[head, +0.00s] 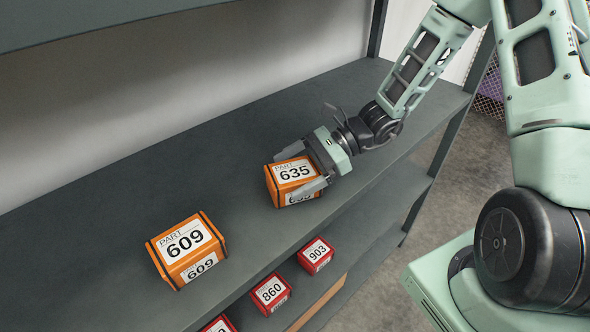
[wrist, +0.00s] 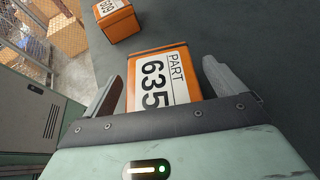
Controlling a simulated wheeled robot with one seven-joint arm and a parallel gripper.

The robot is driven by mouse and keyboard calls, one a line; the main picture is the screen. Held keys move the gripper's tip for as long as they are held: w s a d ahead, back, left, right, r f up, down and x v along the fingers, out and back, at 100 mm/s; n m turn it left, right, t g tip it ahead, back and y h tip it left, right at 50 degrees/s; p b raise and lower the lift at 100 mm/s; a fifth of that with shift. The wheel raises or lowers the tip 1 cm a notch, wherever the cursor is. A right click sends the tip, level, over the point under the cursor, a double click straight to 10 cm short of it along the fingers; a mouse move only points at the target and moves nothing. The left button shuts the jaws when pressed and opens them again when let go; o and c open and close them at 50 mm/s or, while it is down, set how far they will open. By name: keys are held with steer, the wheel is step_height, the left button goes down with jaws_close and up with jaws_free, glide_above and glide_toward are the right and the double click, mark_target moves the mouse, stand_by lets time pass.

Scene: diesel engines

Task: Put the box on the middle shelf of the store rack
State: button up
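An orange box labelled PART 635 (head: 292,172) sits upright on the grey middle shelf (head: 110,200) of the store rack, near its front edge. My gripper (head: 287,177) reaches in from the right with its fingers on either side of this box. In the wrist view the box (wrist: 160,80) is between the two fingers, with a narrow gap beside each finger. My gripper (wrist: 163,72) is open around it. The box's underside is hidden, but it appears to rest on the shelf.
Another orange box, PART 609 (head: 187,250), stands on the same shelf to the left. Red boxes, including 860 (head: 271,293) and 903 (head: 315,255), are on the shelf below. A shelf above (head: 90,18) limits height. The shelf behind the boxes is bare.

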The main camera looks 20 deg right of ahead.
steer(key=shift+r, duration=0.1)
steer(key=b+v, duration=0.3)
steer(key=v, duration=0.9)
steer(key=s+a+n+g, duration=0.1)
steer(key=a, duration=0.1)
steer(key=s+a+n+g+h, duration=0.1)
steer(key=a+n, duration=0.1)
steer(key=s+a+f+n+g+h+b, duration=0.1)
steer(key=a, duration=0.1)
steer(key=shift+s+a+n, duration=0.2)
steer(key=shift+s+n, duration=0.2)
steer(key=s+a+n+h, duration=0.1)
steer(key=s+a+n+g+h, duration=0.1)
steer(key=s+n, duration=0.1)
steer(key=s+a+f+n+g+h+b, duration=0.1)
steer(key=a, duration=0.1)
steer(key=shift+s+n+h, duration=0.15)
steer(key=shift+n+h, duration=0.15)
steer(key=shift+n, duration=0.1)
steer(key=s+a+n+t+h+b, duration=0.2)
steer(key=s+a+n+t+h, duration=0.2)
steer(key=s+a+n+h, duration=0.3)
steer(key=s+n, duration=0.4)
steer(key=n, duration=0.6)
steer(key=shift+f+b, duration=0.3)
steer(key=shift+b, duration=0.1)
